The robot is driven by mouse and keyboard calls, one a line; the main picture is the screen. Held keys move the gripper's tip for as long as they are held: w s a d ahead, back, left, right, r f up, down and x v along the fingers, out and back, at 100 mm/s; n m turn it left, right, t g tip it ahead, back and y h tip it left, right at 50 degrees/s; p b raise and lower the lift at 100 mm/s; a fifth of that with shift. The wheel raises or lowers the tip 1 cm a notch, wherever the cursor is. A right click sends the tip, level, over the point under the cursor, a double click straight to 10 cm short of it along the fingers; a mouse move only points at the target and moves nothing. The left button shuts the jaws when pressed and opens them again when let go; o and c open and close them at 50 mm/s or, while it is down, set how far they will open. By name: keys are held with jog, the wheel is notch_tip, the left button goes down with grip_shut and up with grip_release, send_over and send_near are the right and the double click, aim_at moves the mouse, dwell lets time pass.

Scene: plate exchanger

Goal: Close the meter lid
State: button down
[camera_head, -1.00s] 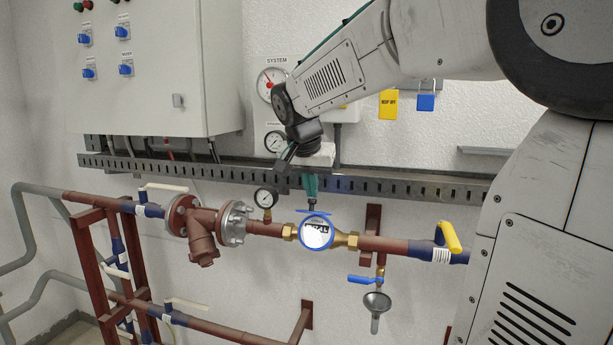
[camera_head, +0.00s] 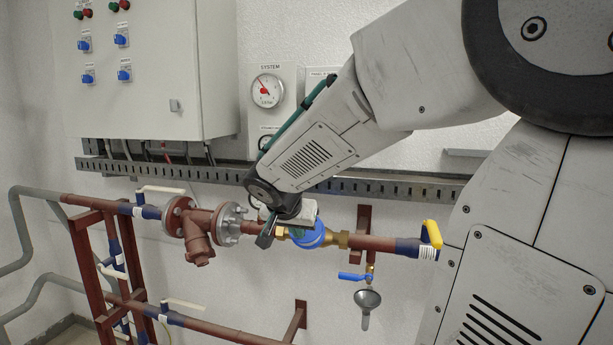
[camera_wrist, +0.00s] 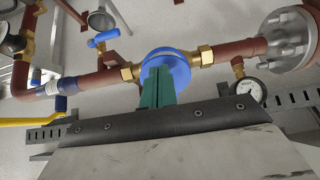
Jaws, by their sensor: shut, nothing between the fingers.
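The water meter (camera_head: 325,238) sits in the red pipe between brass fittings. Its round blue lid (camera_head: 306,240) lies over the dial, and no dial face shows in the head view. The lid also shows as a blue disc in the wrist view (camera_wrist: 176,62). My gripper (camera_wrist: 157,72) is shut and empty, its green fingers pointing at the lid. The fingertips overlap the lid's near edge in the wrist view and look to be touching or very close to it. In the head view my wrist hides the fingers and the upper part of the meter.
A pressure gauge (camera_wrist: 249,90) stands beside the meter. A slotted metal rail (camera_head: 400,189) runs along the wall above the pipe. A blue-handled valve with a funnel (camera_head: 367,297) hangs below right, and a yellow-handled valve (camera_head: 432,235) is further right. A control cabinet (camera_head: 150,70) is upper left.

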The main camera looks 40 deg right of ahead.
jog(key=shift+w+d+f, duration=0.1)
jog(key=shift+d+f, duration=0.05)
jog(key=shift+f, duration=0.8)
jog(key=shift+w+d+f, duration=0.1)
jog(key=shift+d+f, duration=0.05)
jog(key=shift+f, duration=0.8)
jog(key=shift+d, duration=0.15)
dwell(0.6)
jog(key=shift+w+d+r, duration=0.1)
jog(key=shift+w+d, duration=0.2)
jog(key=shift+d, duration=0.2)
jog(key=shift+a+r, duration=0.25)
jog(key=shift+r, duration=0.2)
jog(key=s+a+r, duration=0.2)
jog(key=s+a, duration=0.4)
jog(key=a, duration=0.5)
jog(key=w+d+r, duration=0.1)
jog(key=d+r, duration=0.1)
jog(key=r, duration=0.4)
jog(key=w+d+r, duration=0.1)
jog(key=d+r, duration=0.1)
jog(key=r, duration=0.5)
send_over(301, 241)
jog(key=a, duration=0.2)
notch_tip(301, 241, down, 12)
jog(key=shift+s+d+r+y, duration=0.2)
jog(key=shift+s+y, duration=0.1)
jog(key=shift+s, duration=0.15)
